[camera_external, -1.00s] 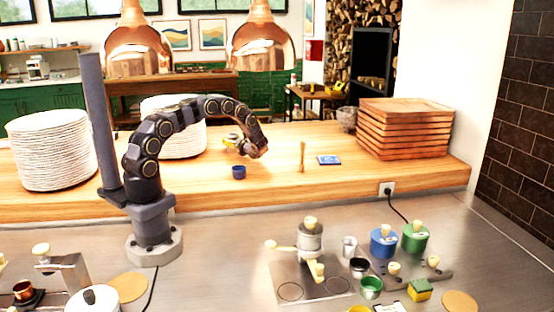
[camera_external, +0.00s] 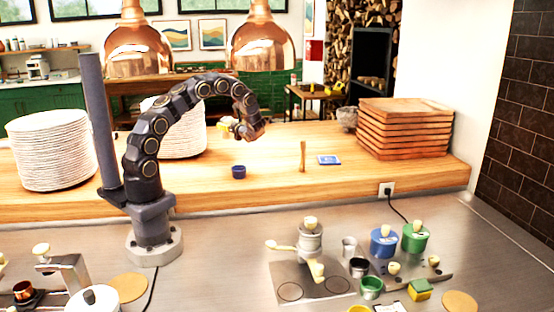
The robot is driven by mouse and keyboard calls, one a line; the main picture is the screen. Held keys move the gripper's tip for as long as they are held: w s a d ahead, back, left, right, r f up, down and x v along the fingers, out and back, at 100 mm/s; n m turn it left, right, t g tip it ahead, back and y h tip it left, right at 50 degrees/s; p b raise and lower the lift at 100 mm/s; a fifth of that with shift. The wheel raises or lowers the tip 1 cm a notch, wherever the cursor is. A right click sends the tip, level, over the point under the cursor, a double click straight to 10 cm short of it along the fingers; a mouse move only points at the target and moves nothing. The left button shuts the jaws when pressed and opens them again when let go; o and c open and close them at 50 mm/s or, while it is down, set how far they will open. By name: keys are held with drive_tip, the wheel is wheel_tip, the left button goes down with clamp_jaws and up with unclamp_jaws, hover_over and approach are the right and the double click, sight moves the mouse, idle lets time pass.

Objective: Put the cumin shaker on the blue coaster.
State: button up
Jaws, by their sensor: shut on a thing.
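My gripper (camera_external: 236,128) hangs above the wooden counter, left of centre, at the end of my arched arm. It is shut on a small pale-yellow thing (camera_external: 225,123), which appears to be the cumin shaker; it is too small for a label to be read. The held thing is clear of the counter. The blue coaster (camera_external: 329,160) lies flat on the counter to the right of my gripper, with small light marks on it. Nothing stands on the coaster.
A small blue cup (camera_external: 238,172) stands on the counter below my gripper. An upright wooden piece (camera_external: 302,156) stands just left of the coaster. Stacked wooden boards (camera_external: 405,130) are at the right; white plate stacks (camera_external: 48,150) are at the left.

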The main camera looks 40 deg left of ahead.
drive_tip(key=s+d+r, duration=0.3)
drive_tip(key=s+r, duration=0.2)
drive_tip(key=s, duration=0.4)
drive_tip(key=w+d+r+m+t+h, duration=0.3)
drive_tip(key=w+d+m+t+h, duration=0.5)
drive_tip(key=w+d, duration=0.4)
drive_tip(key=w+d+f+m+t+h, duration=0.2)
drive_tip(key=d+m+t+h, duration=0.45)
drive_tip(key=d, duration=1.15)
drive_tip(key=n+g+h, duration=0.1)
drive_tip(key=g, duration=0.1)
hover_over(329, 159)
wheel_tip(329, 159, down, 10)
drive_tip(key=shift+a+r, duration=0.15)
drive_tip(key=shift+r, duration=0.1)
drive_tip(key=shift+w+f+h, duration=0.1)
drive_tip(key=shift+f+h, duration=0.15)
drive_tip(key=shift+f, duration=1.3)
drive_tip(key=shift+f, duration=0.1)
